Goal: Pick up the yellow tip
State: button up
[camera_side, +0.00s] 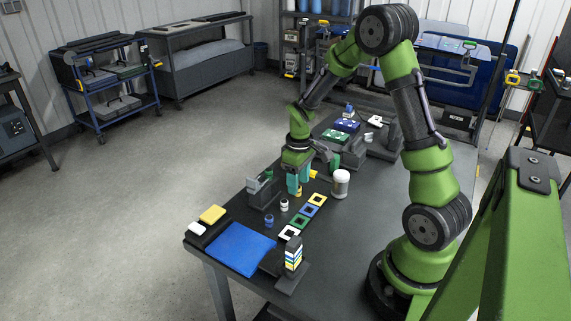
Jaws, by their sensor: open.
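The yellow tip looks to be the small yellow piece (298,191) standing on the dark table near its middle. My gripper (299,180) points down with its two teal fingers apart, just above and around that piece. The fingers hold nothing that I can see. The piece is small, and I cannot tell whether a finger touches it. Another small yellow part (313,174) shows just right of the fingers; I cannot tell what it belongs to.
A white tip (284,205) and a blue tip (268,220) stand in line nearer the front. Coloured square frames (300,221) lie right of them. A white-lidded jar (340,184) stands to the right, a grey fixture (262,190) to the left. A blue mat (239,248) covers the front.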

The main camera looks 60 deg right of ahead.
notch_tip(320, 180, down, 2)
jog(key=shift+f, duration=0.2)
grip_shut()
jog(key=shift+r, duration=0.1)
